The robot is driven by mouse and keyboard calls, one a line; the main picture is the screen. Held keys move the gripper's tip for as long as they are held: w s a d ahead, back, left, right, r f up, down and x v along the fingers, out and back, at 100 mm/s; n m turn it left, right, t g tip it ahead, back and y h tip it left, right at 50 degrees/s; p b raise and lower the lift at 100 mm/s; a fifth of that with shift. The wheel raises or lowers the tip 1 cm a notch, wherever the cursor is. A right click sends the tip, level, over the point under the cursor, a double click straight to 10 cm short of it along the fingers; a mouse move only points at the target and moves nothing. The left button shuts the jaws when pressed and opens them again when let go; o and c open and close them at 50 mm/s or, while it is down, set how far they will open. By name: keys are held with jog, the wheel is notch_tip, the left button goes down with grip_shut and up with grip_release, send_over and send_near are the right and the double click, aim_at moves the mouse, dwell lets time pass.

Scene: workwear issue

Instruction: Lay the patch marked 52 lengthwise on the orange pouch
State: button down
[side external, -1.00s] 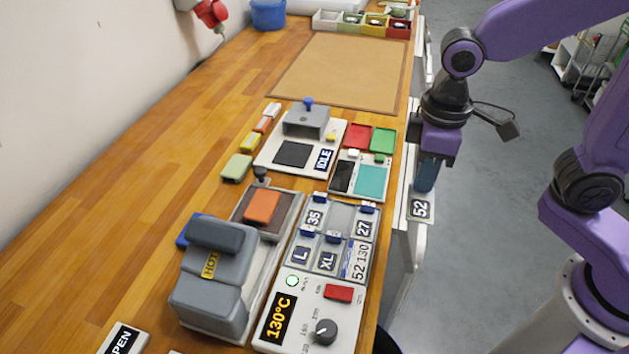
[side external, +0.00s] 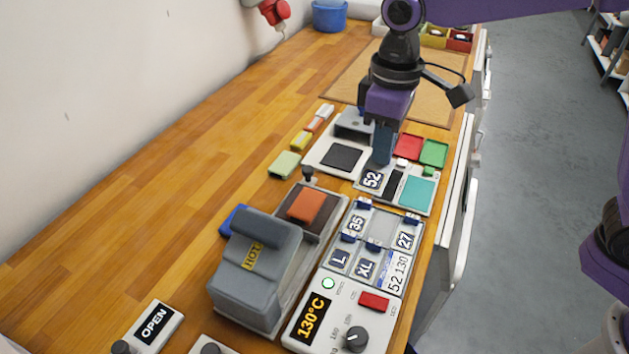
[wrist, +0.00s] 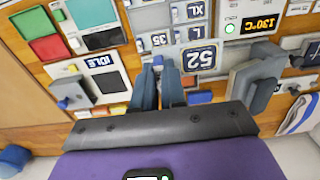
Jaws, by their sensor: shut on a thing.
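My gripper (side external: 381,160) is shut on the patch marked 52 (side external: 372,180), a dark plate with white digits, and holds it above the bench equipment. In the wrist view the patch (wrist: 200,57) sits to the right of the fingertips (wrist: 158,66), its digits upside down. The orange pouch (side external: 307,204) lies on the brown lower plate of the grey press, nearer the side camera and left of the patch. The patch is apart from the pouch. In the wrist view I cannot make out the pouch clearly behind the fingers.
The grey press head marked HOT (side external: 255,260) stands in front of the pouch, and a dark knob (side external: 308,174) stands behind it. A patch rack (side external: 380,232) with 35, 27, L and XL is to its right. The wooden bench at left (side external: 150,200) is clear.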

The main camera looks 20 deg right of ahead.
jog(key=w+a+f, duration=0.2)
jog(key=w, duration=0.1)
jog(key=w+a+f, duration=0.2)
jog(key=w+f, duration=0.1)
jog(key=w+a+f, duration=0.2)
jog(key=w+f, duration=0.1)
jog(key=shift+w+a+f, duration=0.2)
jog(key=shift+a, duration=0.05)
jog(key=shift+w+a+f, duration=0.2)
jog(key=shift+w+f, duration=0.1)
jog(key=shift+f, duration=1.6)
jog(key=shift+f, duration=0.15)
jog(key=c, duration=1.2)
grip_release()
